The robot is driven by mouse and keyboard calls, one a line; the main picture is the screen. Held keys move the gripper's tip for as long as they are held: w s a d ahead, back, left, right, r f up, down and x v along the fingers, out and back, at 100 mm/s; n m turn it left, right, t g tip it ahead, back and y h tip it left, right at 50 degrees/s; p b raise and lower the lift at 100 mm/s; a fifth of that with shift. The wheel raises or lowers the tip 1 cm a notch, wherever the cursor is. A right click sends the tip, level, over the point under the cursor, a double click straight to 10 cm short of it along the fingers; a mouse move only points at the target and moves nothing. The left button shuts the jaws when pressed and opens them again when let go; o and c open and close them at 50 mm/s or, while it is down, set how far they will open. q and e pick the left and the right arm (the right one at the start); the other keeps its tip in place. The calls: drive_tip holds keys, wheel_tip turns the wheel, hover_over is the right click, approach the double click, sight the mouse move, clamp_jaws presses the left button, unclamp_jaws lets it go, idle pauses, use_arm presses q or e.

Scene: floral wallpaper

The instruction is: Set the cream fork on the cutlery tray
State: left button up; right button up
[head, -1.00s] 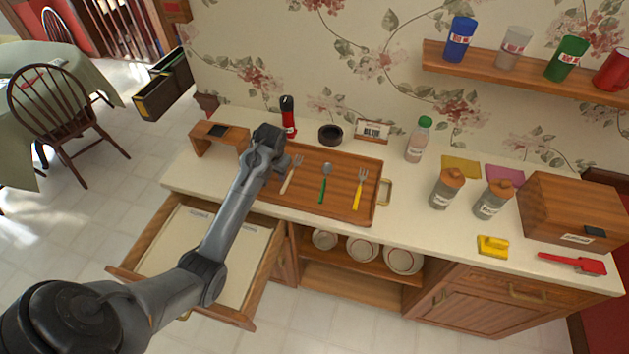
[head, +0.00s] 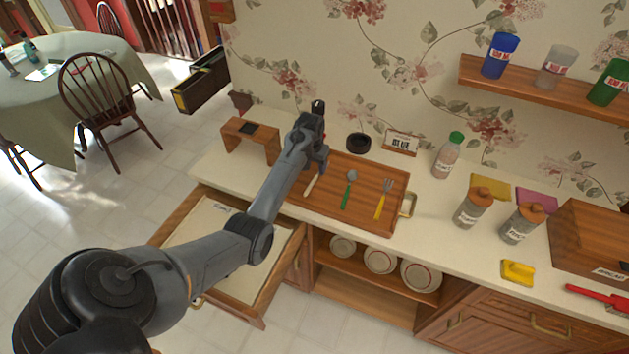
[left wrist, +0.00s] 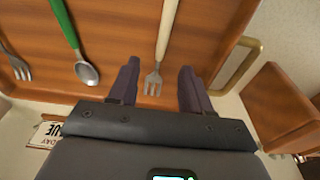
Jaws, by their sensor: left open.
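The cream fork (head: 312,184) lies on the brown wooden cutlery tray (head: 330,210), at the tray's left end. In the head view my left gripper (head: 319,167) hides its tined end. In the left wrist view the cream fork (left wrist: 165,32) shows with its tines between the two fingers of my left gripper (left wrist: 158,72). The fingers are open, with a gap on either side of the tines. A green-handled spoon (head: 346,190) and a yellow-handled fork (head: 381,203) lie to its right on the tray. My right gripper is not in view.
A small wooden stand (head: 250,140) is left of the tray. A black bowl (head: 358,142), a small framed sign (head: 401,143) and a bottle (head: 448,158) stand behind it. Two jars (head: 472,207) are to the right. An open drawer (head: 215,245) juts out below.

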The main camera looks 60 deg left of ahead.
sight(316, 176)
use_arm(q)
drive_tip(key=shift+w+a+f+b, duration=0.1)
drive_tip(key=shift+w+f+b, duration=0.05)
drive_tip(key=shift+f, duration=1)
drive_tip(key=shift+w+a+f+b, duration=0.1)
drive_tip(key=shift+w+f+b, duration=0.05)
drive_tip(key=shift+f, duration=1)
clamp_jaws()
